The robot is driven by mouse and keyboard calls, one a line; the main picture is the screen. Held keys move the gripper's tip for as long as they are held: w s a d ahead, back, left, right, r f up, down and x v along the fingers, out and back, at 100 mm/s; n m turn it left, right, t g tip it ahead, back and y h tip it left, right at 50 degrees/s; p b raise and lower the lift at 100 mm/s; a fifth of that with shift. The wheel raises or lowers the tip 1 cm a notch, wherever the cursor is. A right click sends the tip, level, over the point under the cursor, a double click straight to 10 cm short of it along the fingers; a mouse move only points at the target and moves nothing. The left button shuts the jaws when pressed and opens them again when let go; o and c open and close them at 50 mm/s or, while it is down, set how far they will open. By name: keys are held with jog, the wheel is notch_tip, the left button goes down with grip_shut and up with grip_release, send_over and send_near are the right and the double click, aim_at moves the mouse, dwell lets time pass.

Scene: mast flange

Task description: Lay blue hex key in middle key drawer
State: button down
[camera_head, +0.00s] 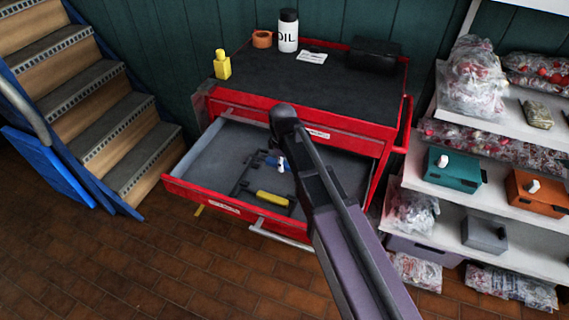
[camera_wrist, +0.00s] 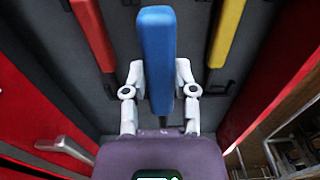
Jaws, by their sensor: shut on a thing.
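The blue hex key (camera_wrist: 157,40) is between the two pale fingers of my gripper (camera_wrist: 158,85) in the wrist view, its handle pointing along the camera's view. In the head view a bit of its blue handle (camera_head: 271,160) shows beside a white fingertip (camera_head: 282,166). It is over or in the open drawer (camera_head: 205,165) of the red cabinet. I cannot tell whether it touches the drawer's grey floor. My arm hides part of the drawer's right side.
A yellow-handled key (camera_head: 272,198) lies in the drawer; the wrist view shows it right of the blue one, with a red-handled key (camera_wrist: 92,30) to the left. Red drawer walls stand at both sides. A shelf (camera_head: 470,190) with boxes and bags stands at right.

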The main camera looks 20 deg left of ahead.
aim_at(283, 183)
jog(key=shift+f, duration=0.2)
jog(key=shift+f+b, duration=3.6)
jog(key=shift+b, duration=0.15)
jog(key=shift+c, duration=1.7)
grip_release()
jog(key=shift+r, duration=0.1)
